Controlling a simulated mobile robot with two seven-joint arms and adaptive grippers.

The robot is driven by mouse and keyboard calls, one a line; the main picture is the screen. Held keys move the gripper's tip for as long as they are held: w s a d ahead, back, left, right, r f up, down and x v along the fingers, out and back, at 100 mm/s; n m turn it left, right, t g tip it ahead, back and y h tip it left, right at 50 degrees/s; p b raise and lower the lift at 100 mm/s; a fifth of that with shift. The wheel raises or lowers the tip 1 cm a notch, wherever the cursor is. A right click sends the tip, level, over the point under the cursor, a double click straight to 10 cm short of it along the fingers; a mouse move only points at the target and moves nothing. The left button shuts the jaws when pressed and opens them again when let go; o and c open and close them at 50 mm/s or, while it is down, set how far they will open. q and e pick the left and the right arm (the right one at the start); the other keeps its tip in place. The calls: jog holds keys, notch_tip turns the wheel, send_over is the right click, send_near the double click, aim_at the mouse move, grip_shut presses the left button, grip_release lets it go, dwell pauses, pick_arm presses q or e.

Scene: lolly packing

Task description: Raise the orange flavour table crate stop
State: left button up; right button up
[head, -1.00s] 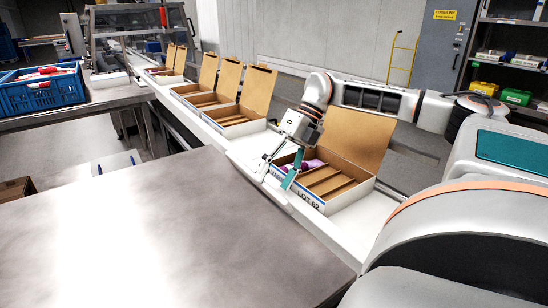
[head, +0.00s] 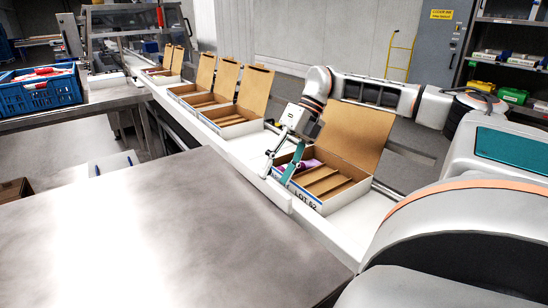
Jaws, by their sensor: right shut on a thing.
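A long white bar (head: 275,194), seemingly the crate stop, runs along the near edge of the white conveyor, beside the front box. It stands roughly upright against the conveyor edge. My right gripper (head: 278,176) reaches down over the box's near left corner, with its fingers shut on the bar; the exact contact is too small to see. The open cardboard box (head: 343,202) marked LOT 62 stands right beside the gripper, lid up, with a purple item (head: 308,165) inside, partly hidden by a finger. My left gripper is out of view.
A bare steel table (head: 150,235) fills the foreground. More open boxes (head: 240,118) stand further up the white conveyor (head: 218,132). A blue crate (head: 42,93) of items sits on a bench at the left. My right arm spans the space above the front box.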

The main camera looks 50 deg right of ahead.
jog(key=v, duration=1)
jog(key=shift+r, duration=0.35)
jog(key=shift+s+a, duration=0.1)
